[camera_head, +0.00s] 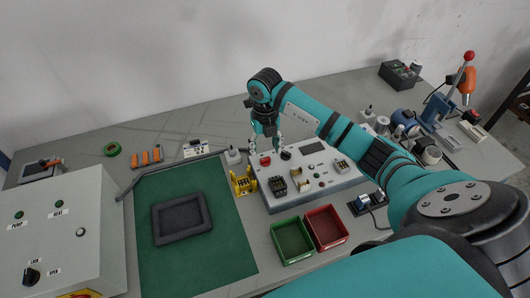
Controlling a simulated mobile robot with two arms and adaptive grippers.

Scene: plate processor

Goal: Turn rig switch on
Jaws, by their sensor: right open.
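A light grey control box, likely the rig (330,183), stands on the table right of the green mat. On its top I see a red button (265,160), a black knob (286,155), a dark display (313,147) and several small fittings. I cannot tell which of these is the rig switch. My right gripper (267,146) points down over the box's back left corner, fingers apart and empty, close to the red button and black knob. Whether a fingertip touches either is too small to tell. My left gripper is out of view.
A white cabinet (65,235) with labelled lamps and a black knob stands at left. A dark frame (181,218) lies on the green mat (150,270). Green (292,241) and red (326,228) bins sit before the box. A yellow holder (242,181) stands beside it.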

